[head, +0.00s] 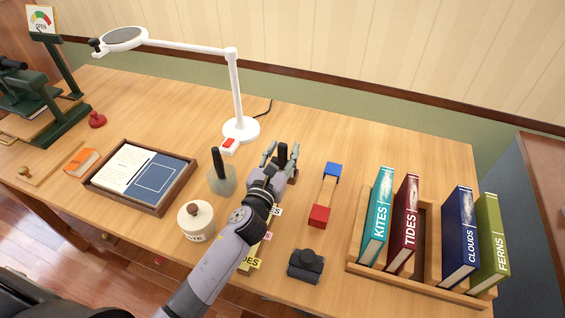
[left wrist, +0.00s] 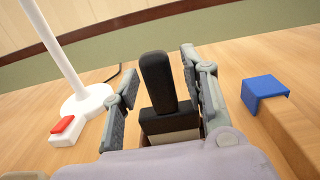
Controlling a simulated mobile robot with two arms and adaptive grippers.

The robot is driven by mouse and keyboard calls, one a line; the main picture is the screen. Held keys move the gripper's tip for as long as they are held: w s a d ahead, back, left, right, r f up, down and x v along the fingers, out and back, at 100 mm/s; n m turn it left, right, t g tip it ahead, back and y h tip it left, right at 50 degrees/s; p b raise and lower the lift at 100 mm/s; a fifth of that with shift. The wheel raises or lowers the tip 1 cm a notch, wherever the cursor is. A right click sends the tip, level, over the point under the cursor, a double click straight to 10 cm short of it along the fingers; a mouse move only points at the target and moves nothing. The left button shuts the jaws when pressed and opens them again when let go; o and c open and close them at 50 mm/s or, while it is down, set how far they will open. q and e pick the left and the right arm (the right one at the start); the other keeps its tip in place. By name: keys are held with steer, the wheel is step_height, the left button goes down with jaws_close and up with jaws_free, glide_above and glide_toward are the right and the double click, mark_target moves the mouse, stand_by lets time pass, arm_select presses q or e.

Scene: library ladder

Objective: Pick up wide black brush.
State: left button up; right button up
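The wide black brush (head: 283,153) stands upright on the table with its dark handle up. In the left wrist view its black handle (left wrist: 157,84) rises from a wide dark block with a pale lower part, which my gripper partly hides. My left gripper (head: 276,154) reaches over the table to the brush. In the left wrist view, the fingers of my left gripper (left wrist: 158,92) stand on either side of the handle, with gaps showing on both sides. It is open. My right gripper is in neither view.
The white lamp (head: 240,128) is behind. A red-and-blue block piece (head: 320,215) lies right, before the book rack (head: 424,262).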

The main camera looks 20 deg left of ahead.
arm_select(q)
jaws_close()
stand_by(0.5)
